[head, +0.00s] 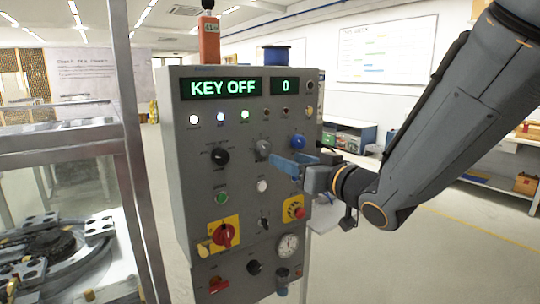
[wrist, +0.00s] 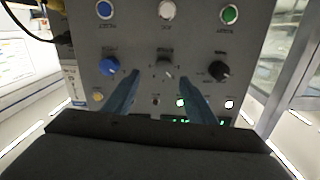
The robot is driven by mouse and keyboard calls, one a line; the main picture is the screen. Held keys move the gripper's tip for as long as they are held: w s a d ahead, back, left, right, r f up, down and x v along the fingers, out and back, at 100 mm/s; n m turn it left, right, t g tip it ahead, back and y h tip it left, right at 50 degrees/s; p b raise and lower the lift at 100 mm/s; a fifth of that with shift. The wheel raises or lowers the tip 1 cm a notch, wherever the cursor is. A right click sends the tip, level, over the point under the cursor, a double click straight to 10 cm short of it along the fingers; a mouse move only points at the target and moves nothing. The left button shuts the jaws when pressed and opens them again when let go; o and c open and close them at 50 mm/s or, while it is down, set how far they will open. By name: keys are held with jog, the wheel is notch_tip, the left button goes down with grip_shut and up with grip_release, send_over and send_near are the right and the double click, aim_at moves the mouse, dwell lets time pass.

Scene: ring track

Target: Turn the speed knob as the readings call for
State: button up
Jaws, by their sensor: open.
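The grey control panel (head: 240,120) stands upright in the middle of the head view. Its green display (head: 222,88) reads "KEY OFF", and a smaller display (head: 285,86) reads "0". A row of knobs crosses it: a black one (head: 220,156), a grey middle one (head: 263,148) and a blue one (head: 298,141). Their labels are too small to read, so I cannot tell which is the speed knob. My gripper (head: 280,162) is open in front of the panel. In the wrist view its blue fingers (wrist: 157,75) lie either side of the middle knob (wrist: 166,62); contact is unclear.
Lower on the panel are a red rotary switch (head: 223,235) on yellow, a red button (head: 295,208) on yellow and a round gauge (head: 288,246). A glass-walled ring track case (head: 60,160) stands close at left. Floor at right is clear.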

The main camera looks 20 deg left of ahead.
aim_at(266, 149)
jog(key=x, duration=0.2)
jog(key=p+x, duration=0.1)
jog(key=x, duration=0.2)
jog(key=p+x, duration=0.1)
jog(key=x, duration=0.2)
jog(key=shift+s+a+r, duration=0.3)
jog(key=shift+s+a, duration=0.05)
jog(key=shift+s, duration=0.05)
jog(key=c, duration=1)
